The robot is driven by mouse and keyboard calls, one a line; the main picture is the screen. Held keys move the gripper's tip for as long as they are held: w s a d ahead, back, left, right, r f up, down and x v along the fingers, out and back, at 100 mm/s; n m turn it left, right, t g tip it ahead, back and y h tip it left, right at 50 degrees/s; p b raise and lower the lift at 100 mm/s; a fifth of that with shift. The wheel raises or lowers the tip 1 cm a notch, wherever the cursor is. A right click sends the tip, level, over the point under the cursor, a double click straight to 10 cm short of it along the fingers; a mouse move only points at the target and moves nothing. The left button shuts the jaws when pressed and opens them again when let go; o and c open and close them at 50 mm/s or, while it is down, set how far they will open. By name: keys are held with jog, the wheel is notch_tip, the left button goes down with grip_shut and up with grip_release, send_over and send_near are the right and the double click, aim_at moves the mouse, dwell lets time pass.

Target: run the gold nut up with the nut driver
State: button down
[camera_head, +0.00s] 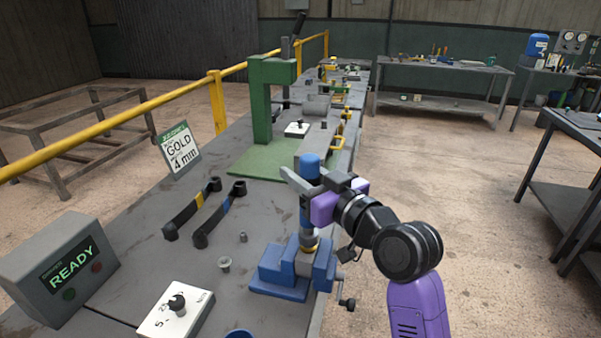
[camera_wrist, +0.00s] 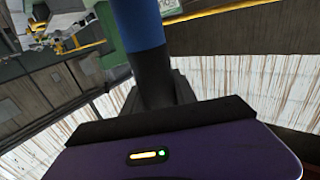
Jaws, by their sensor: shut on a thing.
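The nut driver (camera_head: 310,163), a blue upright tool with a dark section, stands above the blue vise (camera_head: 277,286). My gripper (camera_head: 312,188) is shut on the driver's upper part, with purple and grey parts around it. In the wrist view the driver's blue and dark shaft (camera_wrist: 140,28) rises from behind the dark gripper edge. A gold ring (camera_head: 313,247) shows at the driver's foot, between the vise jaws. Whether the driver is seated on the nut is too small to tell. A sign (camera_head: 180,149) reads "GOLD 4 mm".
A grey box (camera_head: 32,268) shows "READY". A white dial box (camera_head: 177,312) stands at the front. Two dark-handled wrenches (camera_head: 192,208) (camera_head: 220,214) and small loose metal parts (camera_head: 224,263) lie left of the vise. A green press (camera_head: 262,107) stands behind.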

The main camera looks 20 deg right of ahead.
jog(key=shift+f+b, duration=0.65)
jog(key=shift+f, duration=0.3)
dwell(1.9)
